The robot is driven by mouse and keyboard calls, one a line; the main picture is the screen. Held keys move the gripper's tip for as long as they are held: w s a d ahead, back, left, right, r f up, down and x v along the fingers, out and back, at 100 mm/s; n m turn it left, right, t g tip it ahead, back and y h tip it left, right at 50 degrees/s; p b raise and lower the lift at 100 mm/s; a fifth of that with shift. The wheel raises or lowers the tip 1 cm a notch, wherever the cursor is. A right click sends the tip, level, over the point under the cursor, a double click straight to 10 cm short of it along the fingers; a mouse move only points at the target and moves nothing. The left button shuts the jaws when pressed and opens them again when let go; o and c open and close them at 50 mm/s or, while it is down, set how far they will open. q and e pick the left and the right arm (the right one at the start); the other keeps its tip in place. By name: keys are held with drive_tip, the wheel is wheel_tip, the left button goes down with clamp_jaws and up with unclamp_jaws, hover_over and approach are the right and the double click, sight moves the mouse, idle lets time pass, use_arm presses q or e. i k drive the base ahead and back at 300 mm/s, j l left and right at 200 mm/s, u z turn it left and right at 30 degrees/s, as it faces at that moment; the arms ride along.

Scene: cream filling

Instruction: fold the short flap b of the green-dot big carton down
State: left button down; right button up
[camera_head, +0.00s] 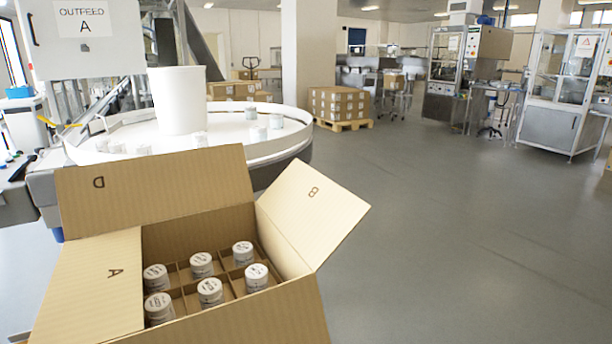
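An open brown carton stands at the lower left, its front panel (255,318) facing me. Flap B (312,212) is at the carton's right side, raised and leaning outward to the right. Flap D (155,190) stands up at the back. Several white-lidded jars (210,291) sit upright in the cardboard dividers inside. I cannot make out a green dot. Neither of my grippers shows in the head view.
A round white table (285,145) with a white cylinder (180,100) and small jars stands just behind the carton. A pallet of cartons (340,104) and machine cabinets (562,90) are farther back. The floor right of the carton is clear.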

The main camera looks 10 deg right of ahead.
sight(316, 214)
drive_tip(key=i+l, duration=0.15)
drive_tip(key=l, duration=0.2)
drive_tip(key=i+l, duration=0.15)
drive_tip(key=l, duration=0.2)
drive_tip(key=i+l, duration=0.1)
drive_tip(key=l, duration=0.2)
drive_tip(key=i+l, duration=0.15)
drive_tip(key=l, duration=0.2)
